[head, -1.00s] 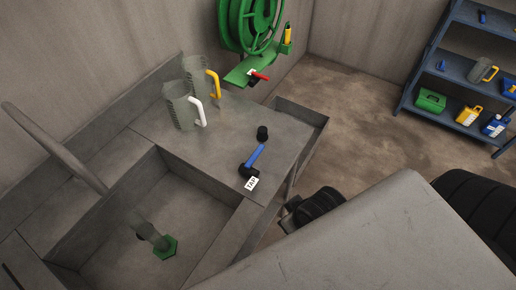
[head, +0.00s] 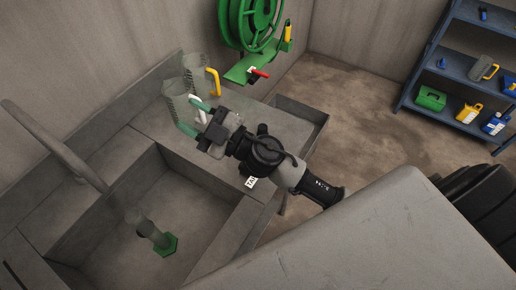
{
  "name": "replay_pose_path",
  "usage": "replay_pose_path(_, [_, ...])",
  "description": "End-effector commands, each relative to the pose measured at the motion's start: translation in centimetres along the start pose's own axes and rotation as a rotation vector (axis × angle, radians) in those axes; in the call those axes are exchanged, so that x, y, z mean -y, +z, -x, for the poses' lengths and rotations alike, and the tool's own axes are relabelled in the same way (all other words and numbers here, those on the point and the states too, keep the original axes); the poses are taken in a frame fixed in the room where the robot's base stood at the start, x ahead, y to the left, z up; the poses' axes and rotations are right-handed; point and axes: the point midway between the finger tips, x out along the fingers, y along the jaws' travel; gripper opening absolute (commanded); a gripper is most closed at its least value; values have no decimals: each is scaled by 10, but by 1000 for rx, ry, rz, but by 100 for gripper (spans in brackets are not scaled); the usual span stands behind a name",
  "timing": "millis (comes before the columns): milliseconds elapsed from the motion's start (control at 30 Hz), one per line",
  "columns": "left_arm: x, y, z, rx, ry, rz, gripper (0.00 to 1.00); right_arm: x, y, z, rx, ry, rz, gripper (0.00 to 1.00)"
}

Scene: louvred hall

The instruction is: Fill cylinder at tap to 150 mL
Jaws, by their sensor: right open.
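A green hexagonal foot (head: 166,244) with a grey, see-through cylinder (head: 146,229) above it stands in the sink basin (head: 205,262), below the end of a thick grey spout (head: 55,147). The liquid level cannot be made out. The TAP label (head: 251,182) shows on the counter; my right arm hides the blue tap lever beside it. My right gripper (head: 194,117) is open, its teal fingertips near the white handle (head: 196,105) of the front clear jug (head: 176,103). I cannot tell whether they touch it. My left gripper is not in view.
A second clear jug with a yellow handle (head: 214,82) stands just behind. A green hose reel (head: 250,25) hangs on the wall, with a red-handled valve (head: 260,73) below. A blue shelf (head: 450,76) stands at the far right. The floor (head: 370,105) between is clear.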

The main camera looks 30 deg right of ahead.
Motion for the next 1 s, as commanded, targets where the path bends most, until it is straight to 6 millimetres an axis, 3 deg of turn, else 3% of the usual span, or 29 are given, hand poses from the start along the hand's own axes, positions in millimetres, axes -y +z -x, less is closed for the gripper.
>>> replay_pose_path(133, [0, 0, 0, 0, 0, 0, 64, 37, -3, -12, -144, -323, 132, 45])
replay_pose_path(233, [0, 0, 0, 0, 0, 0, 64, 62, 11, -9, -168, -569, 214, 45])
replay_pose_path(333, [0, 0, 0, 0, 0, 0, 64, 78, 38, 4, -126, -824, 292, 45])
replay_pose_path(433, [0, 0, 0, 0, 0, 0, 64, 80, 74, 22, -13, -1070, 366, 45])
replay_pose_path(567, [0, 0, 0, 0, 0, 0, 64, 59, 125, 54, 237, -1356, 446, 45])
replay_pose_path(700, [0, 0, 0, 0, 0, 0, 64, 15, 168, 87, 566, -1560, 499, 45])
replay_pose_path(867, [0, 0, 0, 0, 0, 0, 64, -27, 189, 111, 845, -1655, 520, 45])
replay_pose_path(1000, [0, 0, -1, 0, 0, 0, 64, -40, 194, 119, 936, -1677, 522, 45])
